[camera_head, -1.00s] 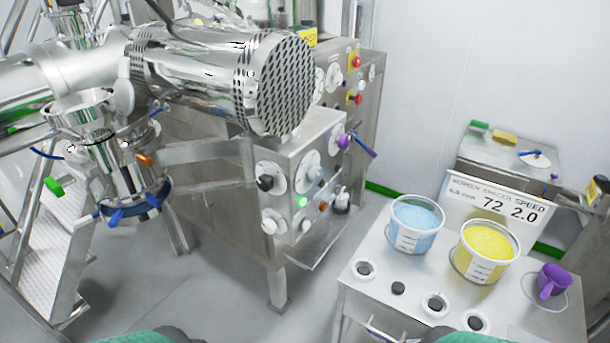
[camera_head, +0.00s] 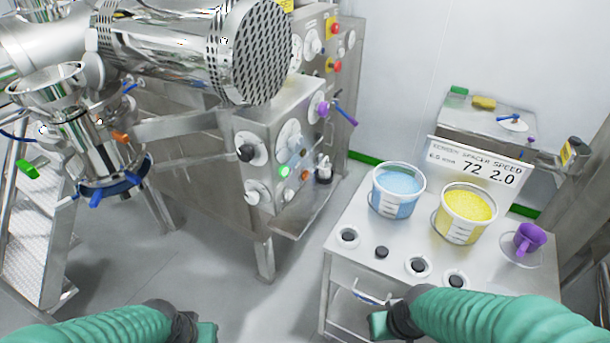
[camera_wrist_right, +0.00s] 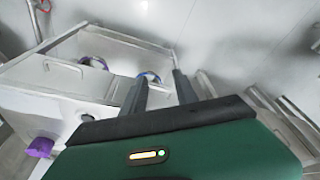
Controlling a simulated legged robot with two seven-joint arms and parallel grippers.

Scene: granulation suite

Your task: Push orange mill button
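A small orange button (camera_head: 304,174) sits beside a lit green button (camera_head: 284,171) on the front of the steel control box (camera_head: 262,125) in the head view. An orange knob (camera_head: 121,137) also shows on the hopper assembly (camera_head: 95,125) at left. My left gripper (camera_head: 205,332) is at the bottom edge, low and in front of the box; its fingers are out of view. My right gripper (camera_head: 380,324) is in front of the right-hand table, away from the buttons. The right wrist view shows its two dark fingers (camera_wrist_right: 161,76) apart with nothing between them.
The table (camera_head: 345,262) at right bears a tub of blue granules (camera_head: 397,189), a tub of yellow granules (camera_head: 465,212), a purple cup (camera_head: 528,240) and a sign (camera_head: 477,172). A large perforated steel drum (camera_head: 255,52) overhangs the control box. Open floor (camera_head: 205,265) lies before the box.

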